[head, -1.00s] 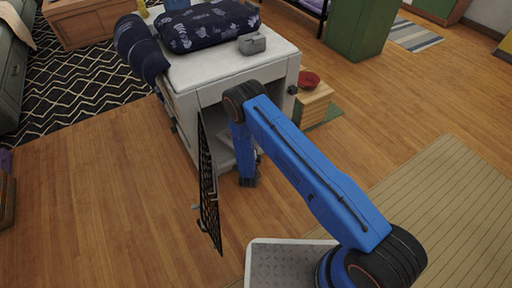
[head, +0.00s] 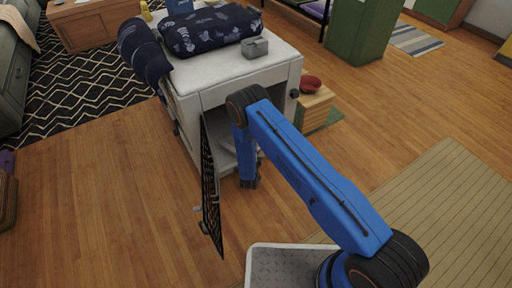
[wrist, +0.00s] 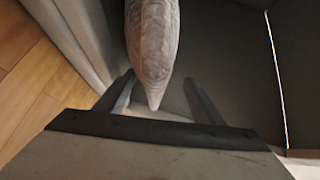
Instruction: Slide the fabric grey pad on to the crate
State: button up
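The crate (head: 213,97) is a white box with a dark grille door (head: 211,190) that stands open at its front left. The grey fabric pad (wrist: 153,42) shows in the wrist view as a wrinkled, tapering shape pointing toward my gripper. My gripper (wrist: 158,98) is open, with one finger on each side of the pad's near tip and gaps visible beside it. In the head view my blue arm reaches down to the crate's open front. The arm covers part of the opening, and I cannot make out the fingertips there.
Wood floor (head: 100,190) at left is clear.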

jog(key=s+r, duration=0.1)
jog(key=s, duration=0.7)
jog(key=s+a+r, duration=0.1)
jog(key=s, duration=0.8)
jog(key=shift+a+r, duration=0.25)
jog(key=shift+r, duration=0.1)
jog(key=shift+s, duration=0.1)
